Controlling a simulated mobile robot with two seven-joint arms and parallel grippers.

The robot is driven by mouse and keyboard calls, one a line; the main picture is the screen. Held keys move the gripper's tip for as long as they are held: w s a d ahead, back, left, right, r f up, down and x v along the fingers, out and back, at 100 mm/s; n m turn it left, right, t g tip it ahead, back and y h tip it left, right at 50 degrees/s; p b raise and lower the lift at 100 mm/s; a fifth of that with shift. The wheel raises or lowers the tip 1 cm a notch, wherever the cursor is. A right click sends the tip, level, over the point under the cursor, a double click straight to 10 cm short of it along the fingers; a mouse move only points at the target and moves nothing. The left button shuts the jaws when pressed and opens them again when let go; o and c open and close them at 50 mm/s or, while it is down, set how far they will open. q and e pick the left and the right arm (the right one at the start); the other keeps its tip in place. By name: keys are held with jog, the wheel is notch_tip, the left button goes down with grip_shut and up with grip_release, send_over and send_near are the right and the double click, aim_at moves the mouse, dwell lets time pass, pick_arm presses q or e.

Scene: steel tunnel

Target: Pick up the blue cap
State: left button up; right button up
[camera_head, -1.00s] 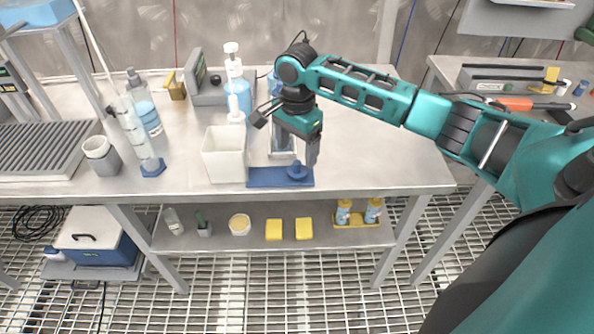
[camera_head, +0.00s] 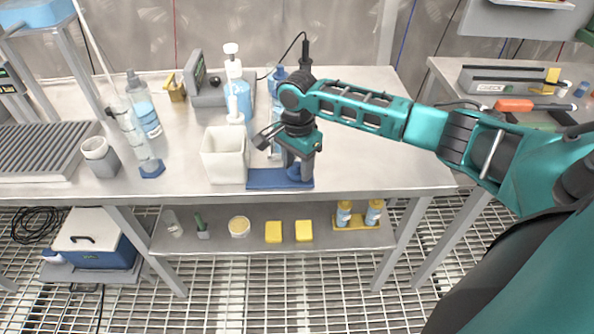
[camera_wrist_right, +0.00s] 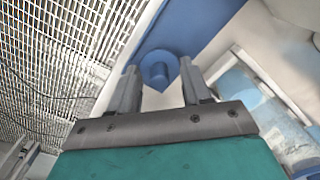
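The blue cap (camera_head: 294,173) is a round disc with a short knob, lying on a blue mat (camera_head: 262,180) at the front of the steel bench. My right gripper (camera_head: 298,168) points down at it, and its hand and fingers partly hide the cap in the head view. In the right wrist view the cap (camera_wrist_right: 158,68) lies just past and between the two spread fingertips of my right gripper (camera_wrist_right: 160,82). The fingers are open and appear not to touch the cap. My left gripper is not in view.
A white square container (camera_head: 224,155) stands just left of the mat. A clear bottle with blue liquid (camera_wrist_right: 250,98) stands close beside the gripper. A pump bottle (camera_head: 238,95) is farther back. The bench is clear to the right of the gripper.

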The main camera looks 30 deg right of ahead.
aim_at(297, 164)
jog(key=c, duration=0.4)
jog(key=shift+r, duration=0.1)
jog(key=shift+c, duration=0.2)
notch_tip(297, 164, up, 20)
jog(key=p, duration=0.2)
jog(key=shift+p, duration=0.3)
